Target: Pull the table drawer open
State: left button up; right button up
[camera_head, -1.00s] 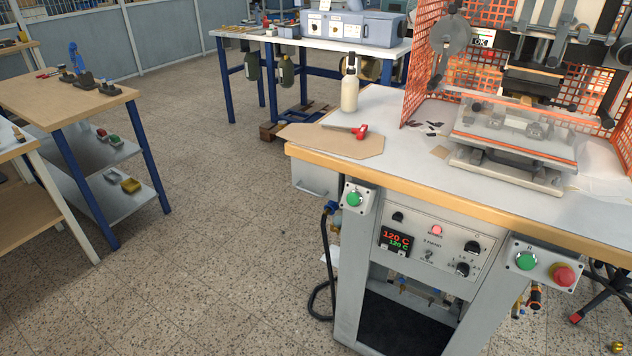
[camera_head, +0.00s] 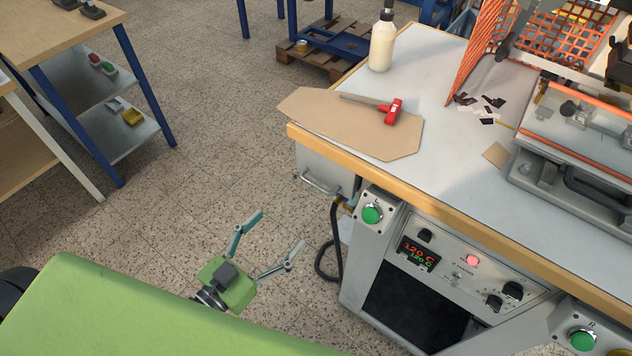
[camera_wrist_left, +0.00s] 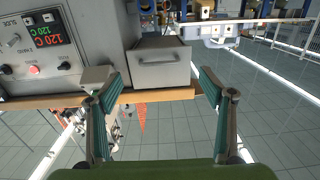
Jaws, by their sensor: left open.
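The table drawer (camera_head: 313,166) is a grey box under the near-left corner of the wood-edged table (camera_head: 440,172). It looks shut. Its metal bar handle (camera_head: 320,187) is on the front face. My left gripper (camera_head: 280,231) is open and empty, to the lower left of the drawer and apart from it. In the left wrist view, which looks upside down, the drawer front (camera_wrist_left: 158,74) and its handle (camera_wrist_left: 160,61) appear between the spread fingers (camera_wrist_left: 162,82), some distance ahead. My right gripper is not in view.
A control panel (camera_head: 463,272) and a green button box (camera_head: 373,214) are right of the drawer. A black cable (camera_head: 333,245) hangs below it. Cardboard (camera_head: 360,135) with a red-handled tool and a bottle (camera_head: 382,45) are on the table. The floor left of the drawer is clear.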

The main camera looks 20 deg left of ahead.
pick_arm(q)
notch_tip(320, 180, up, 2)
send_near(316, 184)
jog(key=w, duration=0.1)
jog(key=x, duration=0.3)
jog(key=p+x, duration=0.1)
jog(key=x, duration=0.5)
jog(key=shift+d+f+p, duration=0.2)
jog(key=shift+f+p, duration=0.1)
jog(key=shift+p, duration=0.1)
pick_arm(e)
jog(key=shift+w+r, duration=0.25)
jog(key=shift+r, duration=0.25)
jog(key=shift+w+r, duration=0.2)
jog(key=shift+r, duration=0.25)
pick_arm(q)
jog(key=shift+s, duration=0.1)
